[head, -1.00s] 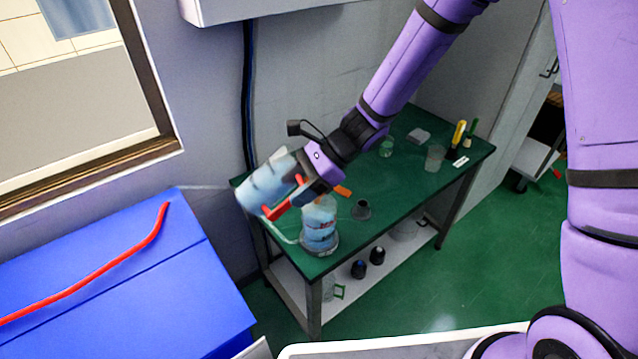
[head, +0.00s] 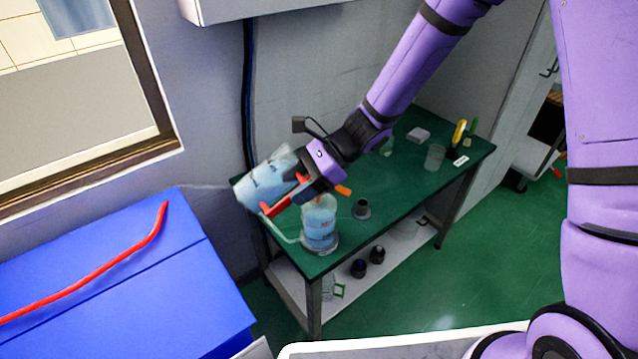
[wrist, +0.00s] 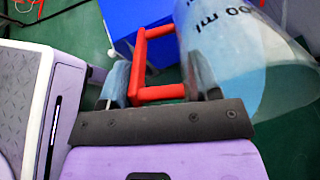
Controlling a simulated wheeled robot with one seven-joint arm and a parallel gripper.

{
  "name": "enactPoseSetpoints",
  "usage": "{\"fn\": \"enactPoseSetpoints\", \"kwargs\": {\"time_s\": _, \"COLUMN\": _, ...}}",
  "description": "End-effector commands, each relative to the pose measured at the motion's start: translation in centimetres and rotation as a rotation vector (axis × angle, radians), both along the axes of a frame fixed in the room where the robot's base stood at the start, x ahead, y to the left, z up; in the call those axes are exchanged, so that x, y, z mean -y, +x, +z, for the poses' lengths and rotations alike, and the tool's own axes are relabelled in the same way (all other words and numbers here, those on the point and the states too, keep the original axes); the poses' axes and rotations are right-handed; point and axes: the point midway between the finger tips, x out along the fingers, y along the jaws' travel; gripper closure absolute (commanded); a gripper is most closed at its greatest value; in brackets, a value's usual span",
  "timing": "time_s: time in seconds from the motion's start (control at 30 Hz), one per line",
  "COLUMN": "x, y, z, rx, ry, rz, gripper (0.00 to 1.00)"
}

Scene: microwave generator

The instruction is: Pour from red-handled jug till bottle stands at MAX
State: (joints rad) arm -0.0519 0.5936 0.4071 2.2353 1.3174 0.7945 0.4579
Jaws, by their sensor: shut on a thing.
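My gripper (head: 306,187) is shut on the red handle (wrist: 158,93) of a large clear jug (head: 268,180) with black markings. The jug is tilted above the left end of the green table and holds pale blue liquid. In the wrist view the jug (wrist: 240,50) is at the right of the fingers, with "00 ml" readable. A clear bottle (head: 319,228) with blue liquid stands upright on the table, just below and right of the jug. Its MAX mark is too small to read. I cannot tell whether liquid is flowing from the jug.
The green table (head: 400,205) carries a dark funnel-like piece (head: 361,209), a clear beaker (head: 434,157) and a yellow item (head: 459,133). Dark items (head: 359,268) sit on its lower shelf. A blue box (head: 130,285) stands at the left, a wall behind.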

Motion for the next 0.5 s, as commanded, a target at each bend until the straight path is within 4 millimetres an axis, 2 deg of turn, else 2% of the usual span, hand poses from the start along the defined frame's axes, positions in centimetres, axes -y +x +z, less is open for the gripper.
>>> {"fn": "enactPoseSetpoints", "kwargs": {"time_s": 0.5, "x": 0.03, "y": 0.06, "z": 0.21, "rx": -0.008, "ry": 0.03, "rz": -0.001, "gripper": 1.0}}
